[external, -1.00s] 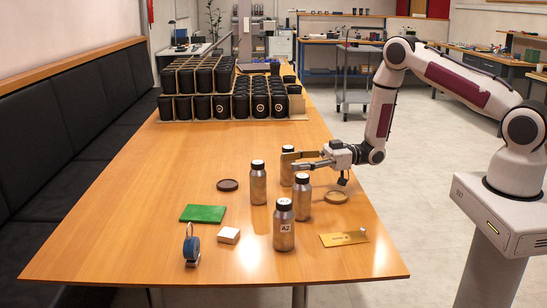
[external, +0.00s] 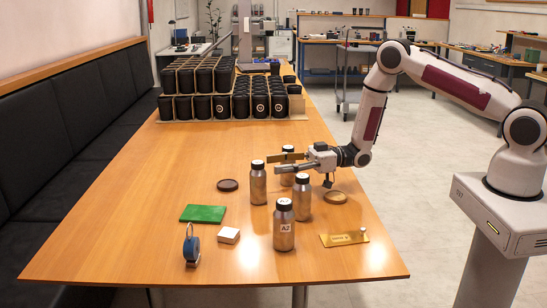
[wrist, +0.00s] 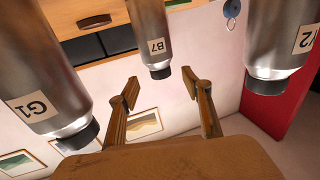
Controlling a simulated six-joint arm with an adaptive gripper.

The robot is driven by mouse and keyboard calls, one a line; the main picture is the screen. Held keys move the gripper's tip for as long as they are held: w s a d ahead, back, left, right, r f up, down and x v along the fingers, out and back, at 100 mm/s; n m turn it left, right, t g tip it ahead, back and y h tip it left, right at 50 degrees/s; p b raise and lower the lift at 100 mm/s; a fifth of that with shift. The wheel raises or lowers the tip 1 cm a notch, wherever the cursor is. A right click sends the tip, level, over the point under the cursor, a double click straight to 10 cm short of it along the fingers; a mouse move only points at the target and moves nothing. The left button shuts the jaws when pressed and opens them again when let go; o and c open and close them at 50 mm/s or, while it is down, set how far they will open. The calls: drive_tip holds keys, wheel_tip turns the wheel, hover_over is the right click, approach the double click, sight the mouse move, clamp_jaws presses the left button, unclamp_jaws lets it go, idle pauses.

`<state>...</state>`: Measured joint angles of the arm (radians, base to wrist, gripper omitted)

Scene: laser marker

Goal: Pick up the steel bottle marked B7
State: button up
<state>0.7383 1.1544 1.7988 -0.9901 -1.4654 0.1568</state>
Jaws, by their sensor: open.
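The steel bottle marked B7 (wrist: 150,35) shows upside down in the wrist view, its label facing me, between and beyond my open fingertips (wrist: 160,82). By layout it matches the left bottle (external: 258,187) in the external view, upright on the table, label unreadable there. My gripper (external: 276,163) is open and empty, pointing left near the bottle tops, apart from B7. A bottle marked G1 (wrist: 38,65) is at the left of the wrist view. Another bottle (wrist: 278,45), its label ending in 2, is at the right.
In the external view, bottles stand close on both sides of my gripper: one partly hidden behind it (external: 288,180), one in front (external: 303,200). Bottle A2 (external: 284,232) stands nearer.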

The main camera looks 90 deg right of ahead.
sight(257, 166)
drive_tip(key=shift+w+a, duration=0.1)
drive_tip(key=shift+w, duration=0.25)
drive_tip(key=shift+x, duration=3.05)
clamp_jaws()
